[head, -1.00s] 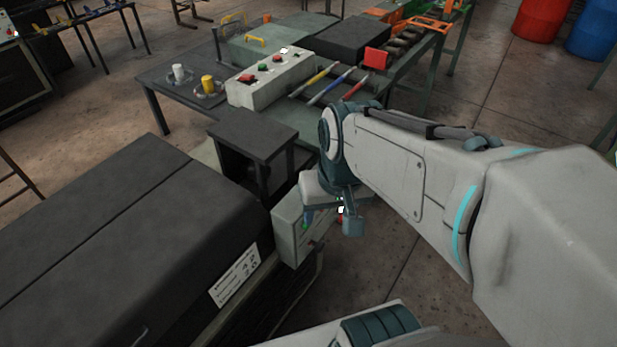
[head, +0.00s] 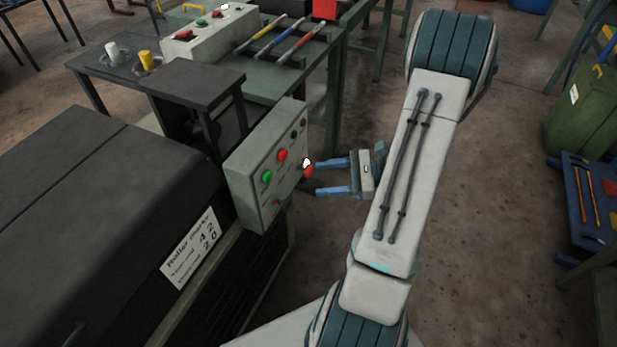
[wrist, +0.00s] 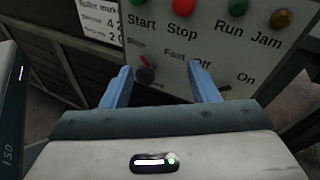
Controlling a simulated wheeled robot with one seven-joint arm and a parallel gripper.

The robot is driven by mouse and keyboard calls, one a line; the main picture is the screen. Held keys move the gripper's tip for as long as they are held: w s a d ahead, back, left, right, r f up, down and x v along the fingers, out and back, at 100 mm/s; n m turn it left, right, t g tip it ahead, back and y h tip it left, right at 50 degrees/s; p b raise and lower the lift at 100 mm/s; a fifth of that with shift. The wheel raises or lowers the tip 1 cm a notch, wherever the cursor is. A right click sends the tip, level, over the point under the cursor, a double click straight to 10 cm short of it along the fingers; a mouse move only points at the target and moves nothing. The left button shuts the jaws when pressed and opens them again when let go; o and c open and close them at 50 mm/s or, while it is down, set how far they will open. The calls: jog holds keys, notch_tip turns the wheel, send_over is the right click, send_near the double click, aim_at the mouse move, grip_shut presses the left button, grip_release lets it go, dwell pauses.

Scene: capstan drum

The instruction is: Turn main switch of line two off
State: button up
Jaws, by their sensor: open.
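A grey control box (head: 262,165) stands at the end of the dark machine. In the wrist view its panel (wrist: 178,50) reads Start, Stop, Run, Jam, Slow, Fast, Off and On. A red part (head: 308,171) with a white spot sticks out at the panel's right side. My gripper (head: 318,178) is open with blue fingers toward the panel.
A green button (head: 266,176) and a red button (head: 281,155) sit on the panel. A second white control box (head: 208,34) stands on the table behind. A dark machine cover (head: 90,220) fills the left. Floor right of the panel is open.

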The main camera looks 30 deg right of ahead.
aim_at(312, 171)
jog(key=d+f+m+t+h+b, duration=0.2)
jog(key=d+f+m+t+h, duration=0.1)
jog(key=d+f+m+t, duration=0.5)
jog(key=shift+n+g, duration=0.7)
jog(key=x, duration=1.3)
jog(key=shift+w+r+b, duration=0.1)
jog(key=shift+r+b, duration=0.1)
jog(key=shift+b, duration=0.1)
jog(key=shift+d, duration=0.1)
jog(key=c, duration=0.9)
